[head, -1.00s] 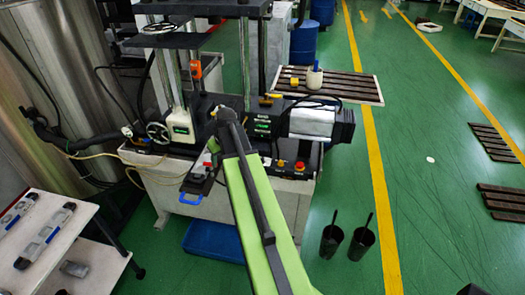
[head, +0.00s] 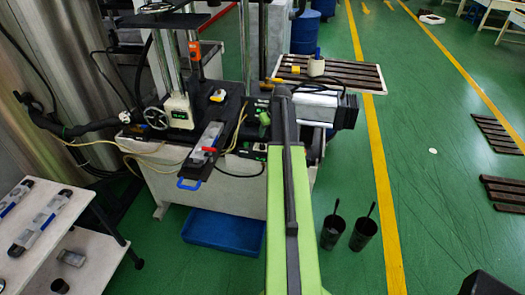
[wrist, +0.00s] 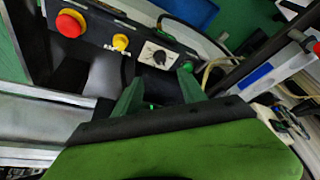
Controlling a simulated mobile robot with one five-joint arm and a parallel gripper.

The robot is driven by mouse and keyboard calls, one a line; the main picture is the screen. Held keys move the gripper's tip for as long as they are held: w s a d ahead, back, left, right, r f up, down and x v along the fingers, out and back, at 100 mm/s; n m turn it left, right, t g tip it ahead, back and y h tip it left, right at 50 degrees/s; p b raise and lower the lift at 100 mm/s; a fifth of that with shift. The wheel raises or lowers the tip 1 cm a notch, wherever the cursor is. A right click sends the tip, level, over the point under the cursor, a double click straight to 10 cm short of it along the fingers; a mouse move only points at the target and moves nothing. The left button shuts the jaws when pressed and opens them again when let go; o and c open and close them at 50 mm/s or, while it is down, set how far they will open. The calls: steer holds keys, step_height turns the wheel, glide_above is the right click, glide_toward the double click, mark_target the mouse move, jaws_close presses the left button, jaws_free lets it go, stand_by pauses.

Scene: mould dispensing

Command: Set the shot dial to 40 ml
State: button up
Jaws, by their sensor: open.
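The shot dial (wrist: 159,57), a dark knob on a pale scale plate, sits on the black control panel (wrist: 98,32) in the wrist view. The scale marks are too small to read, so I cannot tell its setting. My gripper (wrist: 160,77) is open, with its two green fingers pointing towards the panel, one on each side of the dial in the picture. The fingers appear short of the knob, and I see nothing between them.
A red mushroom button (wrist: 70,23) and a yellow button (wrist: 120,42) lie left of the dial; a green button (wrist: 187,66) lies close beside the right finger. In the head view a blue tray (head: 222,232) and two black buckets (head: 332,231) stand on the floor.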

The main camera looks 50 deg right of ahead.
mark_target(263, 145)
steer(key=b+x, duration=0.9)
steer(key=x, duration=0.3)
steer(key=shift+f+b, duration=0.1)
steer(key=shift+b, duration=0.25)
